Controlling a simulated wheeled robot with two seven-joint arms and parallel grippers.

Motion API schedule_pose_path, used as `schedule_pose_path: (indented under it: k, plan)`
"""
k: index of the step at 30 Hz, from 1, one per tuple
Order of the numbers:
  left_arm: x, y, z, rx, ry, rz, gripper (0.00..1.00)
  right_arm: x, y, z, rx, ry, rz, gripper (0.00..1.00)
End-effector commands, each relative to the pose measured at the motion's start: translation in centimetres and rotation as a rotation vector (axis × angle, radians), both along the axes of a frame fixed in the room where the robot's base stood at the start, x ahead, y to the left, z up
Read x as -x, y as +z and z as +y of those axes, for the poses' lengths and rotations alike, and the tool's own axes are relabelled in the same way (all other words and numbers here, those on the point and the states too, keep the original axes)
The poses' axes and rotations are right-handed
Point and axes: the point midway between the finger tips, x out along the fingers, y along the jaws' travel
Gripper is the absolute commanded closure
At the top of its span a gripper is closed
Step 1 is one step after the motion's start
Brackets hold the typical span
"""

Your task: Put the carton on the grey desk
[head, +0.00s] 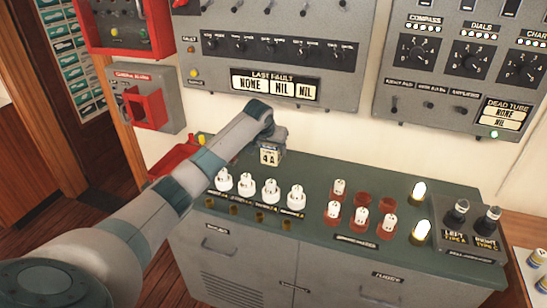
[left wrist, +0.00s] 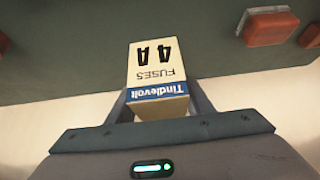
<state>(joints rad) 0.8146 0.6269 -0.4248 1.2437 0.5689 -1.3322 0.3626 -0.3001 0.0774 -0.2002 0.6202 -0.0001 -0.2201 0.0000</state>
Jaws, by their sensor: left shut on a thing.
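The carton, a small cream box marked "4A" (head: 269,157), is at the back of the grey cabinet's dark green top. In the left wrist view the carton (left wrist: 157,62) appears upside down, with "FUSES" and a blue "Tindlevolt" band. My left gripper (head: 271,140) comes down over the carton from above and is shut on it. The grey desk appears to be this cabinet (head: 330,275) with the green top (head: 330,170). I cannot tell whether the carton touches the top or hangs just above it. My right gripper is not in view.
White fuses (head: 246,190) stand in a row in front of the carton. Grey wall panels (head: 270,50) rise behind. A red tray (head: 180,158) lies left of the top.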

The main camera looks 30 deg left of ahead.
Motion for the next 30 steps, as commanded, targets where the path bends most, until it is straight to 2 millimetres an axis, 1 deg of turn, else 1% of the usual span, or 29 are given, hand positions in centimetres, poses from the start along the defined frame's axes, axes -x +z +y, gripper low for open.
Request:
schedule_pose_path:
  k: [2,5,9,12,26,27,29,30]
  plan:
    - [0.0,-0.1,0.0,0.000,0.000,0.000,0.85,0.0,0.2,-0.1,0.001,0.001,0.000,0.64]
    - [0.0,-0.9,0.0,0.000,0.000,0.001,0.85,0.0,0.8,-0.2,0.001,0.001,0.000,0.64]
    - [0.0,-2.6,-0.1,0.001,0.001,0.002,0.85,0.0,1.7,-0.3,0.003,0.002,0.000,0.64]
    - [0.0,-3.5,0.0,0.001,0.001,0.001,0.85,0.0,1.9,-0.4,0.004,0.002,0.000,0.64]
    - [0.0,-4.2,0.0,0.000,0.001,-0.001,0.85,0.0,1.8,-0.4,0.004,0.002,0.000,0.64]
    - [0.0,-4.3,0.0,0.000,0.000,0.000,0.48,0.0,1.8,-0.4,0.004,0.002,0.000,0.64]
    - [0.0,-4.3,0.0,0.000,0.000,0.000,0.34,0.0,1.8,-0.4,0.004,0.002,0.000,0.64]
    - [0.0,-4.3,0.0,0.000,0.000,0.000,0.34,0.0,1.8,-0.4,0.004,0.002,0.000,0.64]
